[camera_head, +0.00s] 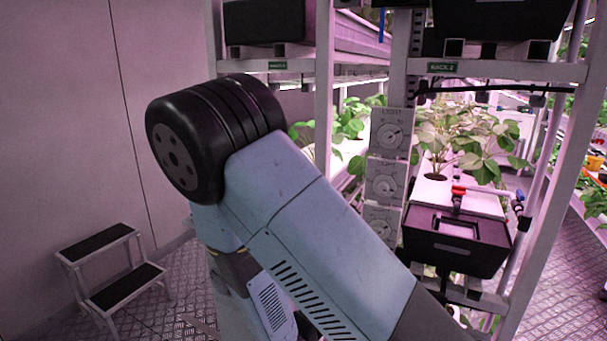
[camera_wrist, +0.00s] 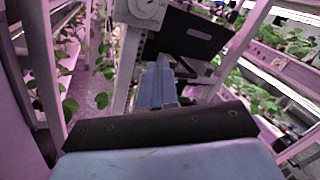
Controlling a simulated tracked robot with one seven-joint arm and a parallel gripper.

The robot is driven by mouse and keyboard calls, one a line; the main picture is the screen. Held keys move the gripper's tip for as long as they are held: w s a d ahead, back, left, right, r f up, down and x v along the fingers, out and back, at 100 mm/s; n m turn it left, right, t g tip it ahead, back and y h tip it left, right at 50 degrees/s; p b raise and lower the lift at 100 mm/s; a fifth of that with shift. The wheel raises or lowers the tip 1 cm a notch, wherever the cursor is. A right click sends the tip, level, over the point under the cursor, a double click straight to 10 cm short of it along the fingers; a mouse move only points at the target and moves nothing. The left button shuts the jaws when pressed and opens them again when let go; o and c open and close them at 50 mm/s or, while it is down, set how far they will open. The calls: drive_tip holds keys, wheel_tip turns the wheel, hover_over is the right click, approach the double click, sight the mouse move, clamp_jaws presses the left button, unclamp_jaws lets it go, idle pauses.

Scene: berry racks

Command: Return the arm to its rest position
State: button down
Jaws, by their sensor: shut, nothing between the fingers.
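My arm (camera_head: 310,225) fills the middle of the head view, bent at a black round joint (camera_head: 215,135) on the upper left. Its lower end runs out of the bottom of that picture, and my gripper does not show there. In the wrist view my gripper (camera_wrist: 160,80) points away from the camera, past a dark edge and a pale blue housing. Its fingers are together and nothing is held between them. The fingertips are small and hard to make out against the rack behind.
A rack post (camera_head: 397,75) carries several dial panels (camera_head: 386,183) to the right of my arm. A black box (camera_head: 455,245) sits low on the rack, below strawberry plants (camera_head: 465,140). A step stool (camera_head: 105,265) stands on the floor at left. A pale wall (camera_head: 60,120) is behind it.

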drive_tip(key=s+d+r+m+g+y, duration=0.2)
drive_tip(key=s+d+r+m+g, duration=0.25)
drive_tip(key=d+m+g, duration=0.4)
drive_tip(key=s+d+r+m+g+y, duration=0.3)
drive_tip(key=d+r+m+g, duration=0.2)
drive_tip(key=m, duration=0.6)
drive_tip(key=s+r+m+t+y, duration=0.3)
drive_tip(key=r+m, duration=0.3)
drive_tip(key=r, duration=0.2)
drive_tip(key=s+r+m+t+y, duration=0.3)
drive_tip(key=s+r+m+y, duration=0.1)
drive_tip(key=r+m, duration=0.3)
drive_tip(key=shift+a+r+y, duration=0.2)
drive_tip(key=shift+r+y, duration=0.15)
drive_tip(key=shift+y, duration=0.45)
drive_tip(key=c, duration=1.8)
unclamp_jaws()
drive_tip(key=shift+s, duration=0.1)
